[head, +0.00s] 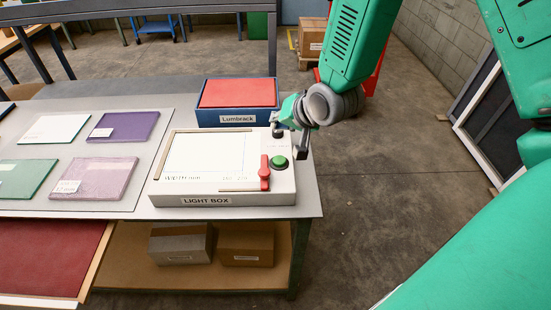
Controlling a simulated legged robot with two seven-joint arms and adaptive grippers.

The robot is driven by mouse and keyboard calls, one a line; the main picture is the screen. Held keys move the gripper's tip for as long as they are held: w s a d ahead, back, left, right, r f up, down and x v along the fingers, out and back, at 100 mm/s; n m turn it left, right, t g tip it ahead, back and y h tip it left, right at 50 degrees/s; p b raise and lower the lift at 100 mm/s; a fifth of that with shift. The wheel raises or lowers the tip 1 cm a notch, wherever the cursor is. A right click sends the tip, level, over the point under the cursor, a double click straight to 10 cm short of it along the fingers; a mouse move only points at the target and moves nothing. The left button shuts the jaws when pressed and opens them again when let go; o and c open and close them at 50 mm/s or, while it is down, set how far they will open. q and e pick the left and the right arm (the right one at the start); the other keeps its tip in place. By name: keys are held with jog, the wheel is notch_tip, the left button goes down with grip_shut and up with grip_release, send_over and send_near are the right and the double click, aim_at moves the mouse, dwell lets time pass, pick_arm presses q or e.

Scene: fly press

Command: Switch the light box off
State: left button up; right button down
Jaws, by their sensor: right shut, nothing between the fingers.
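The light box (238,199) is a low white box near the right end of the table, with its name label on the front. Its pale panel (205,155) fills most of the top; I cannot tell if it is lit. A red lever (264,174) and a round green button (279,162) are on its right side. My right gripper (300,149) is shut and empty, above the back right corner of the box, behind and right of the button. It appears apart from both controls. The gripper partly hides that corner. My left gripper is out of view.
A blue Lumbrack box (237,115) with a red top stands behind the light box. Several coloured glass plates (123,126) lie to the left on a grey mat. Cartons (246,247) sit on the lower shelf. The floor right of the table (390,190) is clear.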

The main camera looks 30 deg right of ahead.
aim_at(280, 159)
jog(key=f+b, duration=0.1)
jog(key=d+f+b, duration=0.1)
jog(key=f, duration=0.1)
jog(key=shift+d+f+b, duration=0.1)
jog(key=shift+f+b, duration=0.05)
jog(key=shift+b, duration=0.2)
jog(key=f+b, duration=0.1)
jog(key=a+f+b, duration=0.1)
jog(key=f+b, duration=0.2)
jog(key=shift+a+f, duration=0.1)
jog(key=shift+a, duration=0.2)
jog(key=shift+f, duration=0.4)
jog(key=shift+d+f+b, duration=0.1)
jog(key=shift+f+b, duration=0.1)
jog(key=shift+b, duration=0.2)
jog(key=shift+d+f, duration=0.1)
jog(key=shift+d, duration=0.55)
jog(key=shift+a, duration=0.65)
jog(key=shift+d, duration=0.5)
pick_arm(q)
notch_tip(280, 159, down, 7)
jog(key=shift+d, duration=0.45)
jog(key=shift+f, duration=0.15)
pick_arm(e)
jog(key=shift+a, duration=0.1)
